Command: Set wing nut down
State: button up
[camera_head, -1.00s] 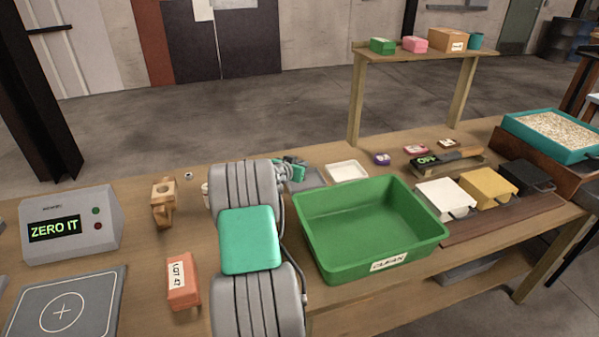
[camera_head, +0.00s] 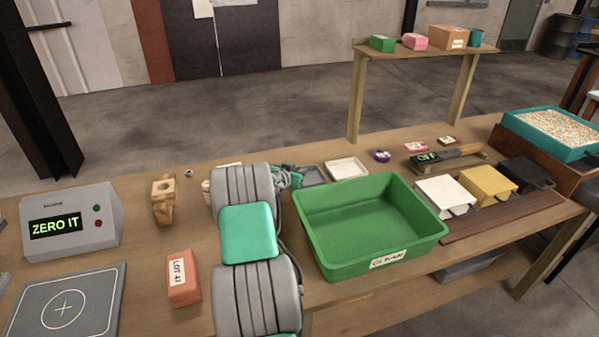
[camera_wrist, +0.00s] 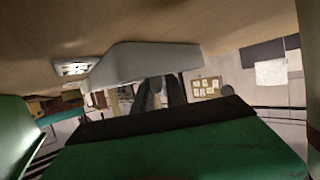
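I cannot make out the wing nut for certain. A tiny metallic piece (camera_head: 188,174) lies on the table at the back left, too small to identify. My gripper (camera_wrist: 160,92) shows in the wrist view as two dark fingers pointing away, with a small greyish shape between them that I cannot identify. Whether they are closed on it is unclear.
A large green bin (camera_head: 372,259) stands just right of my arm. An orange block (camera_head: 183,278), a wooden holder (camera_head: 163,199) and a display box (camera_head: 70,228) stand to the left. White (camera_head: 445,194), yellow (camera_head: 488,184) and black (camera_head: 526,174) bins line the right.

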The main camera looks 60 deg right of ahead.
jog(key=shift+r, duration=0.2)
jog(key=b+v, duration=0.1)
jog(key=v, duration=1.1)
jog(key=shift+f, duration=0.15)
jog(key=shift+w+a, duration=0.1)
jog(key=shift+a, duration=0.1)
jog(key=w+a+r+n+t+y, duration=0.25)
jog(key=w+a, duration=0.55)
jog(key=a, duration=0.4)
jog(key=a+n+y, duration=0.2)
jog(key=a+n, duration=0.1)
jog(key=a, duration=0.7)
jog(key=a+n+t+y, duration=0.1)
jog(key=a+n+y, duration=0.2)
jog(key=a, duration=0.7)
jog(key=a+r+n+t+y, duration=0.1)
jog(key=a+n+y, duration=0.2)
jog(key=a, duration=0.7)
jog(key=shift+s+a+n, duration=0.15)
jog(key=shift+s+n, duration=0.1)
jog(key=shift+n, duration=0.1)
jog(key=s+a+n+g+y, duration=0.1)
jog(key=s+a+n+y, duration=0.2)
jog(key=s+a+n, duration=0.3)
jog(key=s+a, duration=0.3)
jog(key=a, duration=0.4)
jog(key=shift+s+f, duration=0.25)
jog(key=shift+f, duration=0.05)
